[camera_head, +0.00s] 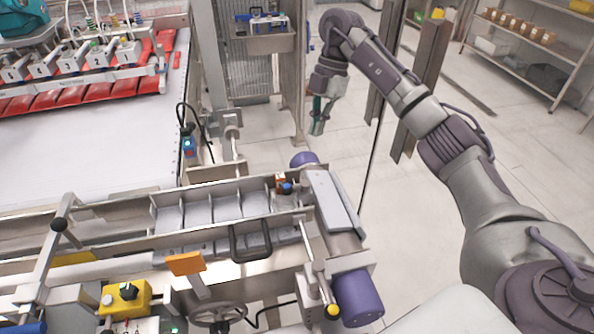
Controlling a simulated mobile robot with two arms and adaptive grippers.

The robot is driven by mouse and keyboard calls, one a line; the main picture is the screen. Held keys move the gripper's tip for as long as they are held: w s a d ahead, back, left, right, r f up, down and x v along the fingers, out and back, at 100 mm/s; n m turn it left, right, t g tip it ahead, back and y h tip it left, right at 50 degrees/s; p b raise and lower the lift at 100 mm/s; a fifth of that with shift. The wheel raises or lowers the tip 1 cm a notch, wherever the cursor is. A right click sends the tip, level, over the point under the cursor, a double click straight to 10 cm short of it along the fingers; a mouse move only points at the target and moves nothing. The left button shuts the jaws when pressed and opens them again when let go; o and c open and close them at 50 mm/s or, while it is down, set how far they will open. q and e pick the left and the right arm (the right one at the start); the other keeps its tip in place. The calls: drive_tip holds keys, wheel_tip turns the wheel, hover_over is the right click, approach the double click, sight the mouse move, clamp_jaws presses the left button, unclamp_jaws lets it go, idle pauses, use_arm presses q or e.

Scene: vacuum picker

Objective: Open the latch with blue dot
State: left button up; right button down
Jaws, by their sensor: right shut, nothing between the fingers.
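A small blue round cap (286,188) shows at the far side of the conveyor's right end, beside a small orange-red part. I take it for the blue dot; the latch's own shape is too small to make out. A similar rod fitting with a yellow cap (333,311) stands at the near side of the same end. My right gripper (317,126) hangs pointing down, beyond and slightly right of the blue cap, over the floor. Its fingers are shut and empty, well apart from the machine. My left gripper is out of view.
The metal conveyor (130,222) has upright dividers and a black handle (250,241). Purple cylinders (358,297) sit at its right end. A thin dark post stands right of my right gripper. A shelf rack (530,45) is at the back right. Open floor lies between.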

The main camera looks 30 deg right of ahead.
sight(294, 188)
drive_tip(key=p+x, duration=0.3)
drive_tip(key=x, duration=0.6)
drive_tip(key=shift+a+f, duration=0.1)
drive_tip(key=shift+f, duration=0.3)
drive_tip(key=a, duration=0.1)
drive_tip(key=a+p, duration=0.1)
drive_tip(key=s+a+p, duration=0.1)
drive_tip(key=shift+f, duration=0.35)
drive_tip(key=shift+s+a+f, duration=0.1)
drive_tip(key=shift+s+a, duration=0.05)
drive_tip(key=shift+a, duration=0.2)
drive_tip(key=shift+d, duration=0.1)
